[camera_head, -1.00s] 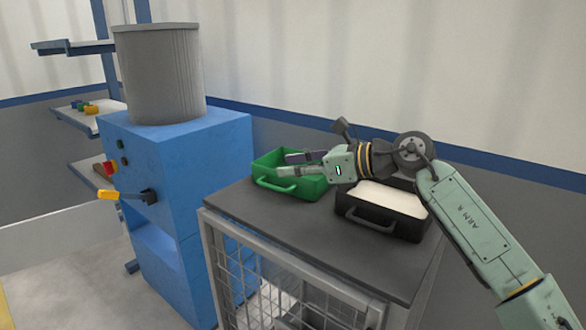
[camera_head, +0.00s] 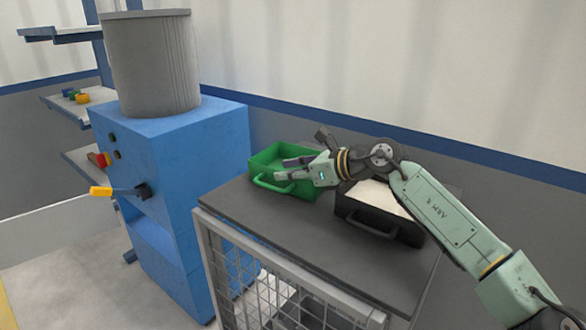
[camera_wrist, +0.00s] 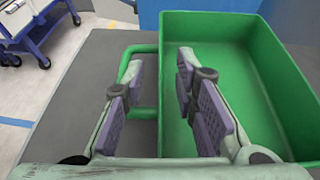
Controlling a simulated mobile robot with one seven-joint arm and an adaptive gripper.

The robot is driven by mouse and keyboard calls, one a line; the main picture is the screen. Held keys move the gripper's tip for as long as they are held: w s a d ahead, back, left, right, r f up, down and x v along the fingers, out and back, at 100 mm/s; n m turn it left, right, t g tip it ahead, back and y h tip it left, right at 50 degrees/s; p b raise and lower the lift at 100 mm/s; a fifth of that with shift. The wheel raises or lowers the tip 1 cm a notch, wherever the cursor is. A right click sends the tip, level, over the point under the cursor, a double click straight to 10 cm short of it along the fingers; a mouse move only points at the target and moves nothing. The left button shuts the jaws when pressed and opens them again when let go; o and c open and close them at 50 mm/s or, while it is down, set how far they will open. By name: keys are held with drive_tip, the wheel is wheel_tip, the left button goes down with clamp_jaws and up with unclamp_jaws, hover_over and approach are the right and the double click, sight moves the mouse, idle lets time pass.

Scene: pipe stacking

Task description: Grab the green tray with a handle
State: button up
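The green tray (camera_head: 265,160) sits empty on the dark top of the cage-sided cabinet, its loop handle (camera_head: 262,184) facing the front. My gripper (camera_head: 284,169) is over the tray's front side, with its fingers spread. The wrist view shows the tray (camera_wrist: 268,80) on the right and its handle (camera_wrist: 123,68) at the left. There my gripper (camera_wrist: 160,65) is open, with one finger over the handle and the other over the tray's inside. The tray wall runs between them. I cannot tell whether the fingers touch anything.
A black tray (camera_head: 378,222) with white contents stands close to the right of the green tray, under my arm. A blue machine (camera_head: 200,165) with a grey drum stands at the left. The cabinet top (camera_head: 300,228) is clear in front.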

drive_tip(key=shift+x, duration=1)
clamp_jaws()
drive_tip(key=shift+r, duration=0.1)
